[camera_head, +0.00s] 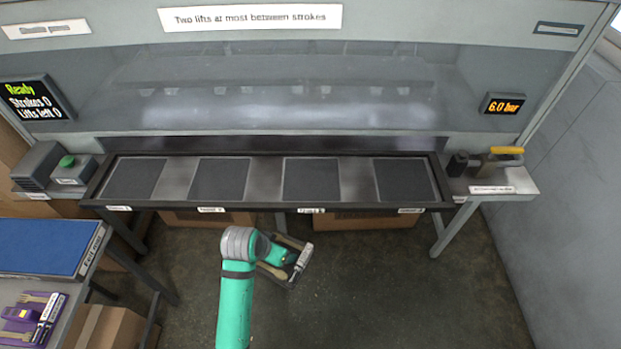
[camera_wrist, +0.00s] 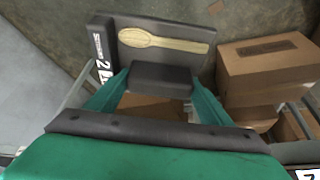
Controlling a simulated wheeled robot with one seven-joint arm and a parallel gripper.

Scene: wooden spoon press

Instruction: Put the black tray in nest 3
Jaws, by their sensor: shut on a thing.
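My gripper (camera_head: 279,252) is shut on a black tray and holds it in the air in front of the press bed. In the wrist view the green fingers of my gripper (camera_wrist: 159,80) stand on both sides of the tray's dark block. The black tray (camera_wrist: 190,27) carries a pale wooden spoon (camera_wrist: 163,40) and has a white label at its left end. The press bed (camera_head: 265,178) has several dark square nests in a row, all empty. The third nest from the left (camera_head: 311,180) is bare; the small front labels are hard to read.
A purple tray (camera_head: 62,318) with spoons lies on a side table at left, near a blue mat (camera_head: 45,247). A green button box (camera_head: 68,168) and a yellow-handled valve (camera_head: 500,160) flank the bed. Displays read "Ready, Strokes 0, Lifts left 0" and 6.0 bar. Cardboard boxes stand below.

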